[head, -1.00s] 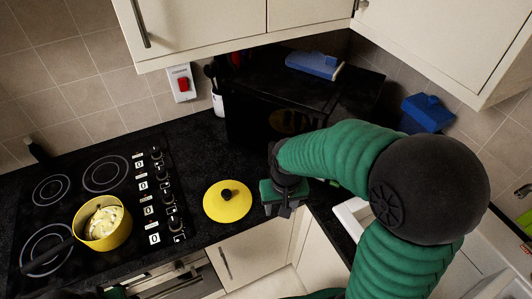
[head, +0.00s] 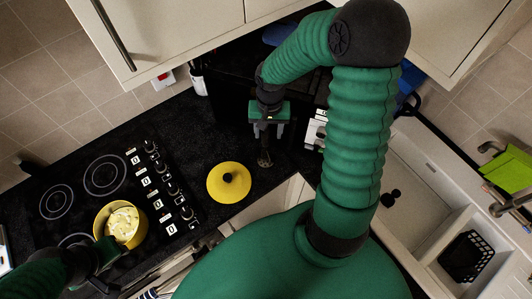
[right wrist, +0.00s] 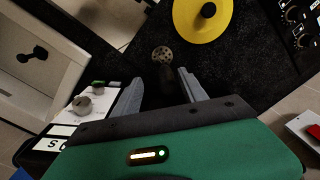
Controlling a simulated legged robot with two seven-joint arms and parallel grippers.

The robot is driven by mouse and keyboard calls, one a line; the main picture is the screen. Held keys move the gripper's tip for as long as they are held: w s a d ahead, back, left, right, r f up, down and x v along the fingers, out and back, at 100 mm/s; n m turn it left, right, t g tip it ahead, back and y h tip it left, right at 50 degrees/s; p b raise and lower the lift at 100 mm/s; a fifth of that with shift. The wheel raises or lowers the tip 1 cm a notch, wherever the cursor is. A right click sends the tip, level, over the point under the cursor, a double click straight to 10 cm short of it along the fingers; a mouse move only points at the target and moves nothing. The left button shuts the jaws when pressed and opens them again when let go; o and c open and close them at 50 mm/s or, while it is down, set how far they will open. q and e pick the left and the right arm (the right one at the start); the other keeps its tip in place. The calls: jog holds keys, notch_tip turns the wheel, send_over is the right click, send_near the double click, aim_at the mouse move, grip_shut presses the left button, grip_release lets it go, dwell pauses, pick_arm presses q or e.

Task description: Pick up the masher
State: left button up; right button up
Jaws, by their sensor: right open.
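The masher (right wrist: 162,54) shows a round, perforated grey head in the right wrist view; its dark handle runs back between the fingers of my right gripper (right wrist: 165,90). In the head view the dark masher (head: 264,157) is just below my right gripper (head: 267,130), over the black counter. The right fingers are apart, one on each side of the handle; I cannot tell whether they touch it. My left gripper (head: 103,252) is at the lower left beside the yellow pot (head: 127,224); its fingers are not clear.
A yellow lid (head: 229,182) with a black knob lies on the counter left of the masher. The hob (head: 105,174) with knobs is further left. A white box with grey knobs (right wrist: 85,104) is close to the right gripper. The sink (head: 440,170) is at the right; cupboards overhang behind.

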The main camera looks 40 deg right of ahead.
aim_at(266, 140)
jog(key=f, duration=0.1)
jog(key=w+f, duration=0.1)
jog(key=f, duration=0.1)
jog(key=w+d+f, duration=0.1)
jog(key=shift+w+f, duration=0.25)
jog(key=shift+f, duration=0.05)
notch_tip(266, 140, down, 4)
jog(key=shift+a+r+p, duration=0.15)
jog(key=shift+p, duration=0.45)
jog(key=shift+s+a, duration=0.15)
jog(key=shift+s, duration=0.1)
jog(key=shift+s+a, duration=0.1)
jog(key=shift+a, duration=0.05)
jog(key=shift+c, duration=1.4)
jog(key=shift+w, duration=0.3)
jog(key=c, duration=0.5)
jog(key=shift+d, duration=0.3)
jog(key=shift+c, duration=1.2)
pick_arm(q)
jog(key=shift+w+d+r, duration=0.2)
jog(key=shift+w+d, duration=0.1)
jog(key=shift+w, duration=0.15)
jog(key=shift+w+d+r, duration=0.2)
jog(key=shift+w+d, duration=0.05)
jog(key=shift+w, duration=0.15)
pick_arm(e)
jog(key=shift+s, duration=0.15)
grip_shut()
